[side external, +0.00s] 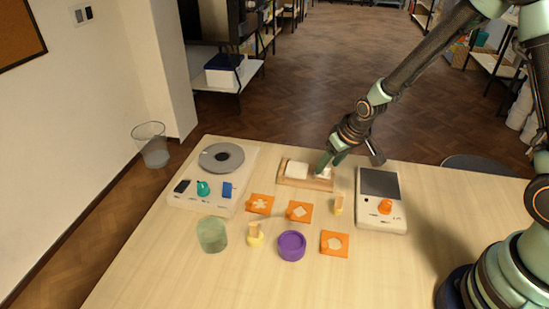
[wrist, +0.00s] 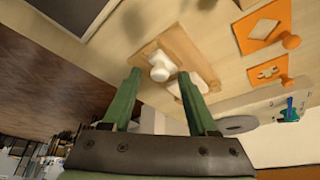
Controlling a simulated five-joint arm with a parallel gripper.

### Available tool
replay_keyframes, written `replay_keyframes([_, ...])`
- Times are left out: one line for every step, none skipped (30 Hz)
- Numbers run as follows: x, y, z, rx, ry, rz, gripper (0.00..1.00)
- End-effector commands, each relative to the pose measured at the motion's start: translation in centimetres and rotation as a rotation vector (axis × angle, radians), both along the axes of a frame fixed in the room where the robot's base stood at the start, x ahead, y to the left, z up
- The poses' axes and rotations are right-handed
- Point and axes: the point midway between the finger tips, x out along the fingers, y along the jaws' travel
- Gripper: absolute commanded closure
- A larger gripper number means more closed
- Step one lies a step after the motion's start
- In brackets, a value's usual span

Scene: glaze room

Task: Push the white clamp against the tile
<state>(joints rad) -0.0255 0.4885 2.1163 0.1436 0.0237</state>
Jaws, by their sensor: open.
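The white clamp (side external: 322,173) is a small pale piece at the right end of a shallow wooden tray (side external: 291,183). In the wrist view the clamp (wrist: 161,66) shows a rounded body with a short stub towards the tile. The white tile (side external: 296,169) lies flat at the tray's left end. In the wrist view the tile (wrist: 203,80) is partly hidden behind one finger. My gripper (side external: 328,164) is low over the tray's right end, with its green fingers apart. In the wrist view my gripper (wrist: 160,80) has the clamp between its fingertips; I cannot tell whether they touch it.
A turntable unit (side external: 215,175) stands left of the tray and a grey-topped device (side external: 381,200) right of it. In front are orange plates (side external: 299,212), yellow pieces (side external: 255,236), a purple round pot (side external: 291,246) and a green jar (side external: 212,234). The table's front left is clear.

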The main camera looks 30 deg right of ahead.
Motion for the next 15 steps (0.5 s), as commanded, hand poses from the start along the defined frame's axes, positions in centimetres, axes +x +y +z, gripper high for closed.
replay_keyframes([0.0,0.0,0.01,0.0,0.0,0.0,0.53])
replay_keyframes([0.0,0.0,0.01,0.0,0.0,0.0,0.64])
replay_keyframes([-0.01,0.0,0.02,0.0,0.0,0.0,0.79])
replay_keyframes([-0.01,0.0,0.02,0.0,0.0,0.0,0.91])
replay_keyframes([-0.02,0.0,0.01,0.0,0.0,0.0,1.0])
replay_keyframes([-0.02,0.0,0.01,0.0,0.0,0.0,1.0])
replay_keyframes([-0.02,0.01,0.01,0.0,0.0,0.0,1.0])
replay_keyframes([-0.02,0.01,0.01,0.0,0.0,0.0,1.0])
replay_keyframes([-0.03,0.01,0.02,0.0,0.001,0.0,1.0])
replay_keyframes([-0.03,0.01,0.02,0.0,0.001,0.0,1.0])
replay_keyframes([-0.03,0.01,0.02,0.0,0.001,0.0,1.0])
replay_keyframes([-0.03,0.01,0.02,0.0,0.001,0.0,1.0])
replay_keyframes([-0.04,0.02,0.02,0.0,0.001,0.0,1.0])
replay_keyframes([-0.04,0.02,0.02,0.0,0.001,0.0,1.0])
replay_keyframes([-0.04,0.02,0.02,0.0,0.001,0.0,1.0])
